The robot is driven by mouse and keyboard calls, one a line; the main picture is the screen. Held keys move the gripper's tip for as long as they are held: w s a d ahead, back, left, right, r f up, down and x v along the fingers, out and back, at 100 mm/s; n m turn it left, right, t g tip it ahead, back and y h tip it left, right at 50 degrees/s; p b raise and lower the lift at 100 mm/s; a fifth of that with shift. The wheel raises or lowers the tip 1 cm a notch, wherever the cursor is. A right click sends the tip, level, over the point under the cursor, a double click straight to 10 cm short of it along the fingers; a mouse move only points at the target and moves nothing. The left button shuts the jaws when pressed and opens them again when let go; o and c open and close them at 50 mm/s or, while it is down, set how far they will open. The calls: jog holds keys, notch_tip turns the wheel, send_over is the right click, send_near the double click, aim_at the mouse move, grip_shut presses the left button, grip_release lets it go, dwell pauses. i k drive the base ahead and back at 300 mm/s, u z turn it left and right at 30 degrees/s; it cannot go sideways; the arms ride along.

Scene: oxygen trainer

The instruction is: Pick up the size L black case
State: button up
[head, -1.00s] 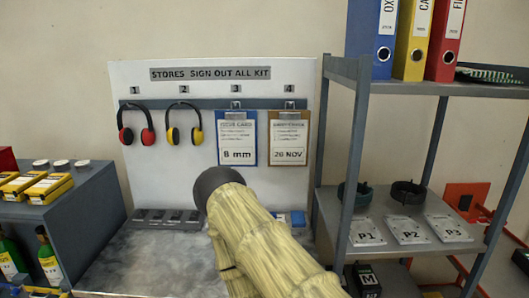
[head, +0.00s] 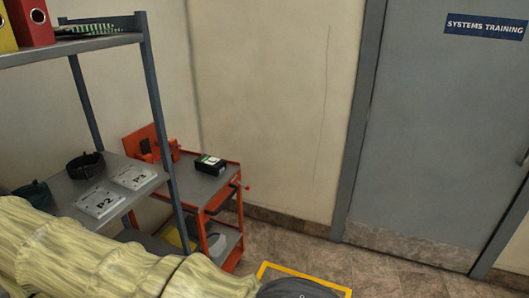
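A small black case (head: 210,164) with a pale label on its top lies on the upper deck of the red cart, near the middle of the head view. The size letter on its label is too small to read. My arm, in a pale yellow sleeve, crosses the lower left and ends in a dark rounded part at the bottom edge. My gripper's fingers do not show. Nothing touches the black case.
The red cart (head: 225,190) stands against the wall, right of a grey shelf rack (head: 157,110) holding plates P2 (head: 101,199) and P1-like plate (head: 134,177). A grey door (head: 440,130) is at right. Yellow floor tape (head: 300,274) marks the otherwise clear floor.

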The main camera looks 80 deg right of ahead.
aim_at(209, 164)
jog(key=z, duration=2.1)
jog(key=k, duration=0.4)
jog(key=z, duration=0.5)
jog(key=i, duration=1.15)
jog(key=u, duration=0.45)
